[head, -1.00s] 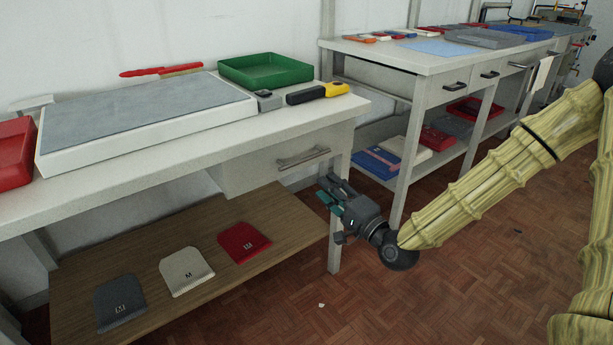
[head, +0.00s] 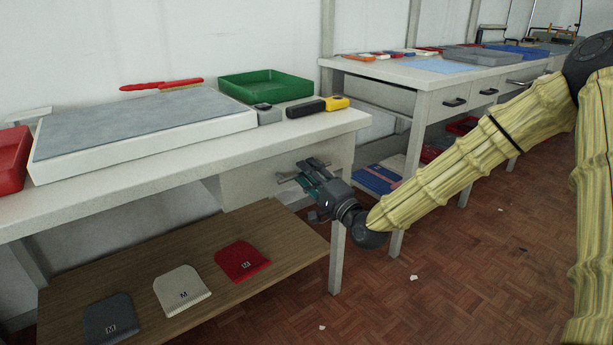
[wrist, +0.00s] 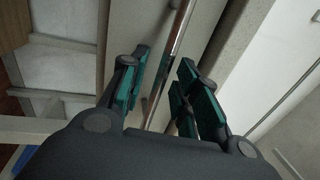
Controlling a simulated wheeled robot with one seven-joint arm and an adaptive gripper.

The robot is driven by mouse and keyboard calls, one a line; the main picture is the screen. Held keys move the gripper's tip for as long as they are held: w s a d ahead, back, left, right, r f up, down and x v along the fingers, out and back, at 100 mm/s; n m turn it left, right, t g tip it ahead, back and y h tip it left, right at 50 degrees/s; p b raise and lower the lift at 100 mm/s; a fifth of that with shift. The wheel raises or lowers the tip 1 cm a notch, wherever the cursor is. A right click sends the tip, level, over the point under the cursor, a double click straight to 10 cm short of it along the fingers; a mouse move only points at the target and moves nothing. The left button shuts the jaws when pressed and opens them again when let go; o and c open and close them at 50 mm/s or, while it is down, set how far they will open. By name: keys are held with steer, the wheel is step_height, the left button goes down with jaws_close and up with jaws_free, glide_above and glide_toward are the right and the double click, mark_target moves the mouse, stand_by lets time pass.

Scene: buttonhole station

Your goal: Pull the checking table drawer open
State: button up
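The checking table (head: 200,155) stands at the left, with a pale drawer (head: 245,187) under the right end of its top. The drawer looks shut. Its metal bar handle (head: 284,179) shows partly in the head view, with my gripper covering the rest. My gripper (head: 306,172) is at the handle, in front of the drawer face. In the wrist view the handle bar (wrist: 178,38) runs between the teal-padded fingers of my gripper (wrist: 163,85). The fingers are open, with a gap on both sides of the bar.
A grey-topped board (head: 140,122), a green tray (head: 265,87) and a yellow-black tool (head: 318,106) lie on the tabletop. A wooden lower shelf (head: 215,240) holds grey, white and red pieces. A second drawered table (head: 425,88) stands behind. The floor at right is open.

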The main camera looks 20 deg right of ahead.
steer(key=shift+w+a+r, duration=0.1)
steer(key=shift+w, duration=0.25)
jaws_close()
steer(key=shift+a, duration=0.15)
